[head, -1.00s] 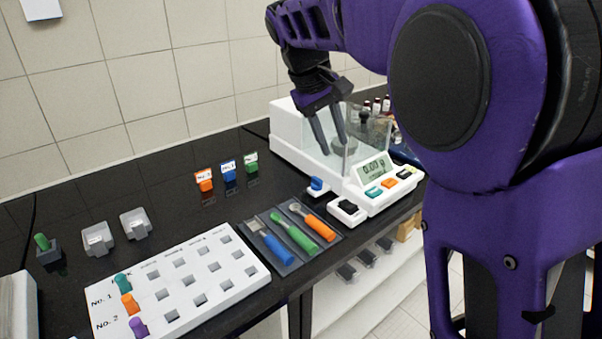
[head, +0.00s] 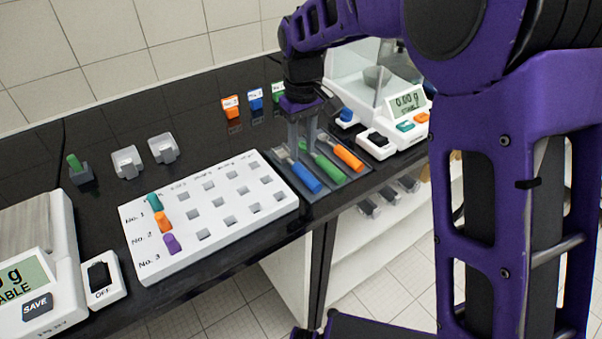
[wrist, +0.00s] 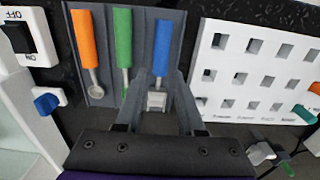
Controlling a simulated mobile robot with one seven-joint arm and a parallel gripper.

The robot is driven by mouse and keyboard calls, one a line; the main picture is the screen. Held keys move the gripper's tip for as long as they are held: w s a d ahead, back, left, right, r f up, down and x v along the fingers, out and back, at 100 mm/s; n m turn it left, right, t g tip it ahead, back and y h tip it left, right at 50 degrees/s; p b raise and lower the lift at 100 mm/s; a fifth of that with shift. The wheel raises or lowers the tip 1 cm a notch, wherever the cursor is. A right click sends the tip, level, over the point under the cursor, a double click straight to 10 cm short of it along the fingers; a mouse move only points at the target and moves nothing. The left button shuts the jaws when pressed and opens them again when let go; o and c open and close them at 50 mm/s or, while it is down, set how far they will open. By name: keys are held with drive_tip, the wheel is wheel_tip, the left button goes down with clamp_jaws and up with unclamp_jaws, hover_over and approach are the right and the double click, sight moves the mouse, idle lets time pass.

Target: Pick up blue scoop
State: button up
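The blue scoop (head: 305,176) lies in the left slot of a dark grey tray (head: 342,187), beside a green scoop (head: 328,168) and an orange scoop (head: 348,157). In the wrist view the blue scoop (wrist: 162,52) points away from me, with its metal scoop end nearest. My gripper (head: 302,146) is over the back end of the tray, pointing down. In the wrist view my gripper (wrist: 157,118) has its fingers apart, one on each side of the blue scoop's metal end, with nothing held. I cannot tell whether the fingertips touch the tray.
A white board with square holes and several coloured pegs (head: 215,208) stands left of the tray. A balance (head: 405,103) with a black switch box (head: 377,143) is to the right. Another balance (head: 45,265) is at the front left. Small coloured labelled blocks (head: 256,98) stand behind.

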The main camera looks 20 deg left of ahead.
sight(301, 167)
drive_tip(key=shift+a+f+b, duration=0.2)
drive_tip(key=shift+f+b, duration=0.15)
drive_tip(key=shift+f, duration=2.6)
clamp_jaws()
